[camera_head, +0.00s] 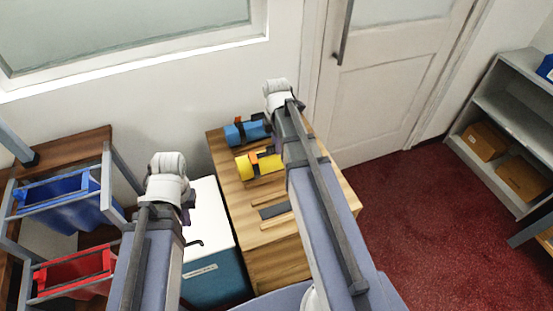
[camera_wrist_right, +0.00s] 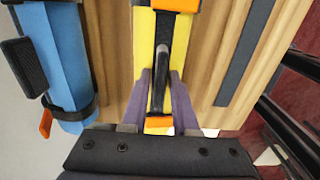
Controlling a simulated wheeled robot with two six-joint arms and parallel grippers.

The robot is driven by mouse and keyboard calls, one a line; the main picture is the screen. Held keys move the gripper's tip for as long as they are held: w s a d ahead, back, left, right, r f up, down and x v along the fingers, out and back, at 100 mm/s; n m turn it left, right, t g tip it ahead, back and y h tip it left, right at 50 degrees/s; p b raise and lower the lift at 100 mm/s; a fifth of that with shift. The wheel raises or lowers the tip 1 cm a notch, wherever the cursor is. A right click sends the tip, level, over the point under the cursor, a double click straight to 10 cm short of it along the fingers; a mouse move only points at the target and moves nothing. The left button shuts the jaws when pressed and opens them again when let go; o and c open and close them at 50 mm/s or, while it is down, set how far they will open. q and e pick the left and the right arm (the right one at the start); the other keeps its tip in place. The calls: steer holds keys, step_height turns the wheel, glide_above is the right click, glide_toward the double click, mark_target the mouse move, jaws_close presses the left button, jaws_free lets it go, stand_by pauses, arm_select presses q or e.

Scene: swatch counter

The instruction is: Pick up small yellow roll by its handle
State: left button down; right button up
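The small yellow roll (camera_head: 243,168) lies on the wooden counter, partly hidden by my right arm in the head view. In the right wrist view the yellow roll (camera_wrist_right: 145,45) runs up the middle, with orange bands and a dark handle (camera_wrist_right: 162,60) along its top. My right gripper (camera_wrist_right: 161,78) is open, its purple fingers on either side of the handle, with yellow showing between fingers and handle. The right fingers are hidden in the head view. My left gripper (camera_head: 188,202) hangs over the white-topped box, its fingers mostly hidden behind my wrist.
A blue roll (camera_head: 233,134) lies beside the yellow one, towards the wall; it also shows at left in the right wrist view (camera_wrist_right: 62,55). A dark flat strip (camera_head: 274,211) lies on the counter (camera_head: 232,192). Blue (camera_head: 70,212) and red (camera_head: 75,270) bins stand at left.

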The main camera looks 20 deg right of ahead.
jaws_close()
stand_by(1.0)
